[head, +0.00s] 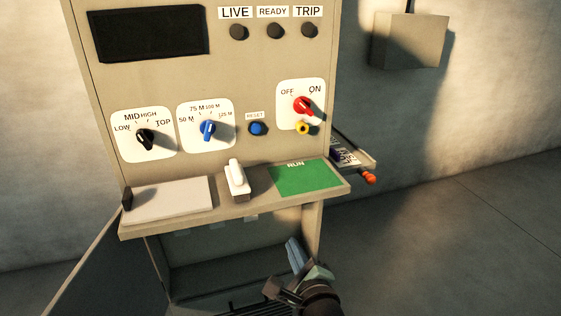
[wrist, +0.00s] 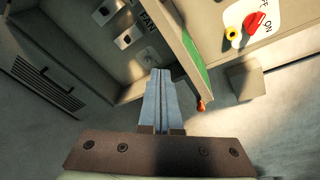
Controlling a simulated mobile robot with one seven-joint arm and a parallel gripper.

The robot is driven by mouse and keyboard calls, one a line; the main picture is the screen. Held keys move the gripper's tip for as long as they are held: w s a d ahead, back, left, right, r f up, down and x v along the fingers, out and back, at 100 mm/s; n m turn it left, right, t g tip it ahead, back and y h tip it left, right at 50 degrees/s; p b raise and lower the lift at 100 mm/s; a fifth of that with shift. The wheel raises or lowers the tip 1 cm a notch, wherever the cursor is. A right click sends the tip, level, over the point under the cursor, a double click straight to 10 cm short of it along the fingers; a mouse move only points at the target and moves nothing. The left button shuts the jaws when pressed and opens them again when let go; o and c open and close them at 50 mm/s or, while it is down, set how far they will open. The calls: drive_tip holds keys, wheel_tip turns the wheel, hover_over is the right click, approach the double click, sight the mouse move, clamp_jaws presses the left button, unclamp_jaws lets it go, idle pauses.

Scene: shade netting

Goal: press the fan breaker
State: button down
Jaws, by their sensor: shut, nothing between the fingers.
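Inside the open lower bay of the cabinet, the wrist view shows a row of small breakers. The middle breaker (wrist: 124,40) is beside a label reading FAN (wrist: 148,21). Another breaker (wrist: 103,13) is at its upper left, and a third (wrist: 147,57) is at its lower right, closer to my fingertips. My gripper (wrist: 159,72) is shut and empty, its fingers pointing at the bay. In the head view, my gripper (head: 292,241) is below the shelf's front right, by the bay's right side. The breakers there are mostly hidden under the shelf.
The shelf (head: 232,209) overhangs the bay and carries a white handle (head: 237,178) and green RUN plate (head: 307,178). An open door (head: 88,268) stands at the left. A side tray with an orange knob (head: 369,177) juts out right. A vent (wrist: 48,83) is in the bay.

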drive_tip(key=s+a+r+n+t+h+p, duration=0.1)
drive_tip(key=s+r+n+t+p, duration=0.15)
drive_tip(key=r+n, duration=0.9)
drive_tip(key=s+a+r+n+t+p, duration=0.15)
drive_tip(key=r+t, duration=0.25)
drive_tip(key=r, duration=1.7)
drive_tip(key=s+r+n+t+h, duration=0.1)
drive_tip(key=s+r+n+t, duration=0.1)
drive_tip(key=s+r+n, duration=0.3)
drive_tip(key=s+r+n+t+h+p, duration=0.1)
drive_tip(key=s+r+n+t, duration=0.2)
drive_tip(key=s+r, duration=0.8)
wheel_tip(320, 180, up, 6)
drive_tip(key=shift+r+n+t+h, duration=0.1)
drive_tip(key=shift+n+t+h, duration=0.25)
drive_tip(key=shift+n, duration=0.75)
drive_tip(key=shift+a, duration=0.15)
